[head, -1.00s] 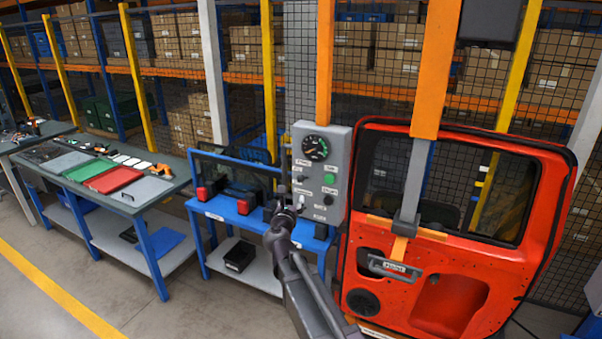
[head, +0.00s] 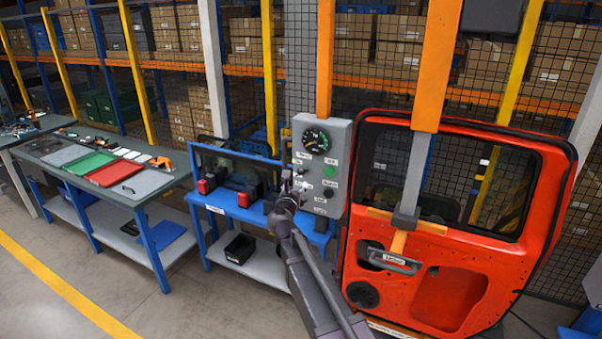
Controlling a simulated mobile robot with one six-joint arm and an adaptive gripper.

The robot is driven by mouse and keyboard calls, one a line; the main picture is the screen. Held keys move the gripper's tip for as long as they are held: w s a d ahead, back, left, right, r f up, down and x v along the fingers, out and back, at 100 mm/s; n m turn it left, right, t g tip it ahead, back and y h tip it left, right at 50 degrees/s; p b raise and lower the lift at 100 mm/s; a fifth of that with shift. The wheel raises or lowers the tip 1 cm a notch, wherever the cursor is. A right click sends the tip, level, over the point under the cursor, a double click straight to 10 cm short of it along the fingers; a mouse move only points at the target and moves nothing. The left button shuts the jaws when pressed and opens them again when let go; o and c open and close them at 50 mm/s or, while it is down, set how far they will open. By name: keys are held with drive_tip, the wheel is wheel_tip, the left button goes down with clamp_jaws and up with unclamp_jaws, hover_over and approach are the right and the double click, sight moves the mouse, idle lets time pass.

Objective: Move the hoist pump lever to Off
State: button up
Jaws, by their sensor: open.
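The grey control box (head: 339,172) hangs on an orange post beside the red door. It carries a round black gauge (head: 315,141), a green button (head: 330,171), dark knobs and small white labels too small to read. My gripper (head: 290,184) is at the box's lower left part, in front of its left edge. It is open, though its fingers are small and dark here. The hoist pump lever cannot be made out clearly; small pale parts show beside my fingertips, and my gripper may cover some of it. Whether my fingers touch it I cannot tell.
The red door (head: 463,290) hangs close on the right, held by an orange and grey hoist arm (head: 415,170). A blue rack (head: 265,230) with dark and red parts stands behind my arm. A workbench (head: 150,190) with trays is at left. Floor at lower left is clear.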

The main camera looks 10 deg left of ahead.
sight(300, 173)
drive_tip(key=w, duration=0.9)
drive_tip(key=shift+w+d, duration=0.25)
drive_tip(key=shift+d, duration=0.15)
clamp_jaws()
